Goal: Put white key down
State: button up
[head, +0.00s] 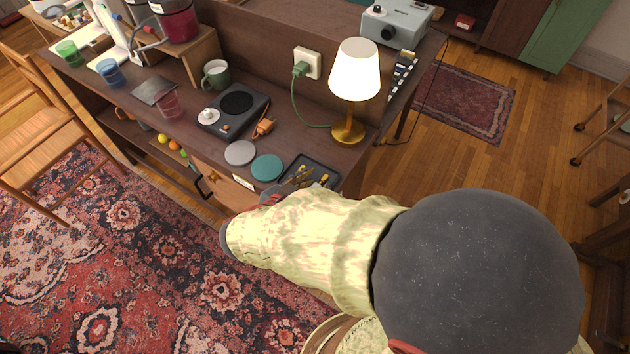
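I cannot make out a white key. A dark tray (330,167) lies at the near right corner of the desk and holds small brass-coloured and yellow items, too small to name surely. A small pale patch (243,183) shows at the desk's front edge; I cannot tell whether it is a label or a key. My gripper (268,197) is by the desk's front edge, just left of and below the tray. My own arm hides most of it, so its fingers and anything between them are not clear.
On the desk (215,165) are a grey disc (240,152), a teal disc (266,168), a hotplate (234,112), a green mug (215,74) and a lit lamp (354,75). A cord hangs from the socket (307,62). A wooden chair (45,135) stands left.

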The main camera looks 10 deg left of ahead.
jog(key=shift+s+d+r+p, duration=0.1)
jog(key=shift+s+d+p, duration=0.15)
jog(key=shift+p, duration=0.7)
jog(key=p+v, duration=0.2)
jog(key=v, duration=1)
jog(key=shift+a+r+p, duration=0.2)
jog(key=shift+a+p, duration=0.1)
jog(key=shift+p, duration=0.1)
jog(key=shift+w, duration=0.15)
jog(key=w+d+r+g, duration=0.1)
jog(key=d+r+g, duration=0.2)
jog(key=d, duration=0.6)
jog(key=w+d+r+g, duration=0.2)
jog(key=d+r+g, duration=0.15)
jog(key=d, duration=0.65)
jog(key=s+d+r+n+t+y, duration=0.1)
jog(key=s+d+r+n+y, duration=0.3)
jog(key=d+r, duration=0.4)
jog(key=shift+s+d+r+n+y, duration=0.3)
jog(key=shift+s+d, duration=0.5)
jog(key=shift+d, duration=1.15)
